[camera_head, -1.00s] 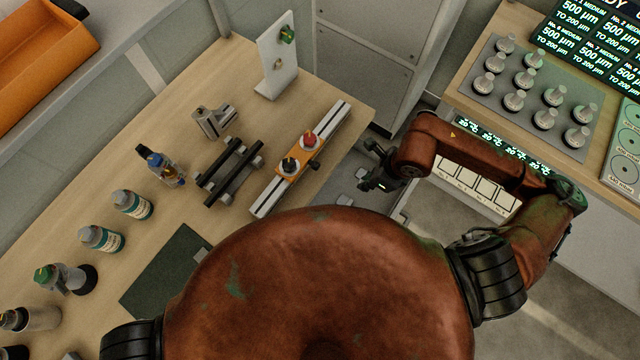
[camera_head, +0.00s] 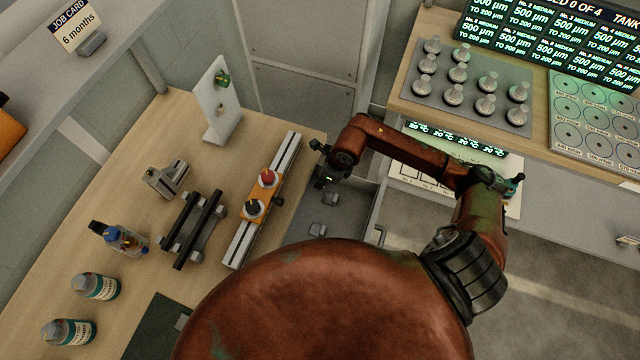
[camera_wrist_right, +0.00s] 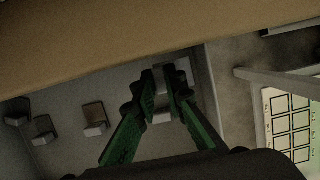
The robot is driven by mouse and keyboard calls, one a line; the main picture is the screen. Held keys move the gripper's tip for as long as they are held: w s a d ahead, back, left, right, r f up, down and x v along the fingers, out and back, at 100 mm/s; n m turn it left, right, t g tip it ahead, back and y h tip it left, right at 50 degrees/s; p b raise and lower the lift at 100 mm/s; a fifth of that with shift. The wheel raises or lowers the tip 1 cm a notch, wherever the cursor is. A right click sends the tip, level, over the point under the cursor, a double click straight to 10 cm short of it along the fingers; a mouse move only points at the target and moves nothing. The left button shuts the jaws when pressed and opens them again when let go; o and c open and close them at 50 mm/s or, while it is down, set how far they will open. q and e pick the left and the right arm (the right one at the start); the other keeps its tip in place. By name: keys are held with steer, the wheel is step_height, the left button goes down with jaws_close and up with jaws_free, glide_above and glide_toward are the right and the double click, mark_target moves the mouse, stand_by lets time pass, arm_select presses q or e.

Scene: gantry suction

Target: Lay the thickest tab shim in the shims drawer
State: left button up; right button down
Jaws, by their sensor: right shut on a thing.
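My right gripper (camera_head: 325,185) is over the open grey drawer (camera_head: 358,215) beside the wooden bench. In the right wrist view its green fingers (camera_wrist_right: 163,92) are shut on a small grey tab shim (camera_wrist_right: 162,117), partly hidden between the fingertips. Several other grey blocky tab shims lie apart on the drawer floor, one near the fingers (camera_wrist_right: 95,118) and others farther left (camera_wrist_right: 44,130). In the head view two show below the gripper, one (camera_head: 331,200) close under it and one (camera_head: 316,229) nearer. I cannot tell their thicknesses apart. My left gripper is not in view.
The bench edge (camera_wrist_right: 90,50) overhangs the drawer close to the gripper. A rail with an orange carriage (camera_head: 263,190) lies along that edge. A black-barred stand (camera_head: 195,228) and bottles (camera_head: 95,286) stand on the bench. A grey tray of weights (camera_head: 470,88) is at right.

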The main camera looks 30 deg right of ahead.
steer(key=shift+w+f, duration=0.3)
steer(key=shift+f, duration=1.65)
steer(key=shift+f, duration=0.2)
steer(key=c, duration=2)
jaws_free()
steer(key=shift+r, duration=0.1)
steer(key=shift+r, duration=0.1)
steer(key=p+v, duration=0.1)
steer(key=v, duration=1.1)
steer(key=shift+w+d, duration=0.1)
